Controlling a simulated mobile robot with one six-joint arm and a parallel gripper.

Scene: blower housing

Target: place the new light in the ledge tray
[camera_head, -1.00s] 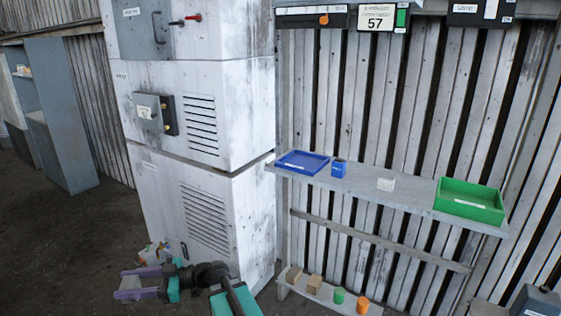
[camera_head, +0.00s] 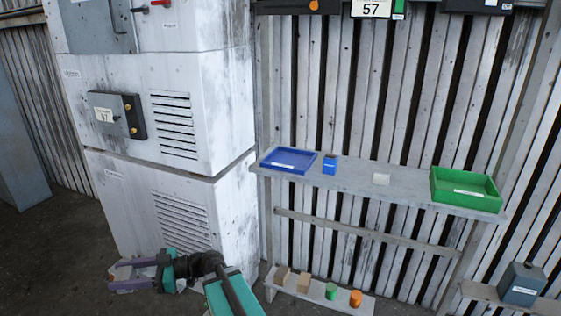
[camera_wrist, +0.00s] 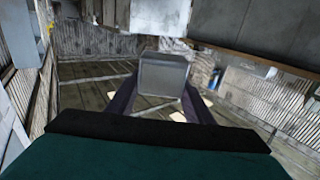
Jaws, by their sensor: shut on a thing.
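My gripper (camera_head: 124,275) is low at the left in the head view, beside the foot of the white cabinet. In the wrist view its two dark purple fingers are shut on a grey box-shaped thing (camera_wrist: 162,75), which may be the light. On the grey ledge (camera_head: 400,188) stand a blue tray (camera_head: 288,161) at the left and a green tray (camera_head: 466,189) at the right. Both look empty, and their labels are too small to read. My gripper is well below the ledge and left of both trays.
A small blue box (camera_head: 329,165) and a pale block (camera_head: 380,179) stand on the ledge between the trays. A lower shelf holds wooden blocks (camera_head: 282,276), a green cylinder (camera_head: 331,290) and an orange one (camera_head: 355,298). The tall white cabinet (camera_head: 150,140) stands left of the ledge.

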